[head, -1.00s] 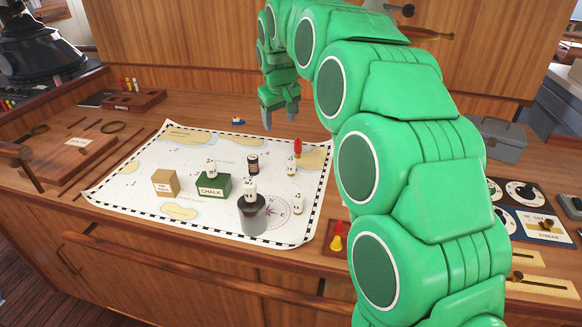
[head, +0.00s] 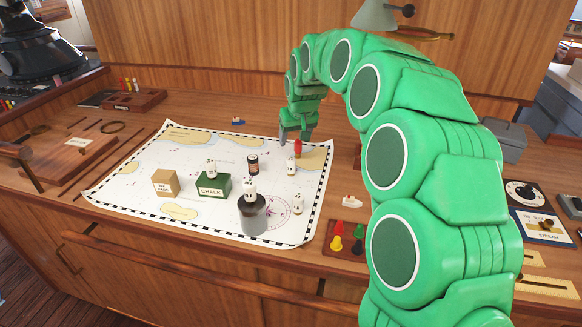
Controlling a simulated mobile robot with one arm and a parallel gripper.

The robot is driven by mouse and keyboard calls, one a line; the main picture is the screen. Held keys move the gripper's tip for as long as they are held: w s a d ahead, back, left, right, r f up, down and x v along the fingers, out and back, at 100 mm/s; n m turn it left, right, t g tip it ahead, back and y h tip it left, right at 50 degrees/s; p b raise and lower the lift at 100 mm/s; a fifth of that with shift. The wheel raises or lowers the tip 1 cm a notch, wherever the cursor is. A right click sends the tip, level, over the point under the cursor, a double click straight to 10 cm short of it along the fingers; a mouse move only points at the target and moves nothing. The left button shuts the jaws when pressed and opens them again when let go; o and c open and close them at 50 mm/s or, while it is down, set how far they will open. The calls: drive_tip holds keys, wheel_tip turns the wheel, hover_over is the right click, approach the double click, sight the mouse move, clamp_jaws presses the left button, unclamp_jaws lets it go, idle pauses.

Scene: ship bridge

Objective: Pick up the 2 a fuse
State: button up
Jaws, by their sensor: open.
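No label reading 2 A is legible, so I cannot tell for sure which thing is the fuse. A small red upright piece (head: 298,149) stands near the right edge of the chart (head: 140,189). Small coloured upright pieces (head: 131,84) also show at the spares box (head: 138,102) at the back left. My gripper (head: 296,141) points down, open, with its fingertips around or just above the red piece's top. I cannot tell whether they touch it. Nothing shows held.
White spotted pieces (head: 291,166) stand near the red piece.

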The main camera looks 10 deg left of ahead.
sight(291, 159)
drive_tip(key=shift+s+d+f+x, duration=0.1)
drive_tip(key=shift+s+x, duration=0.15)
drive_tip(key=shift+x, duration=1.45)
drive_tip(key=shift+s+d+f+x, duration=0.1)
drive_tip(key=shift+s+x, duration=0.1)
drive_tip(key=shift+x, duration=1.55)
drive_tip(key=shift+s+f+x, duration=0.1)
drive_tip(key=shift+s+x, duration=0.15)
drive_tip(key=shift+x, duration=1.45)
drive_tip(key=c, duration=1.1)
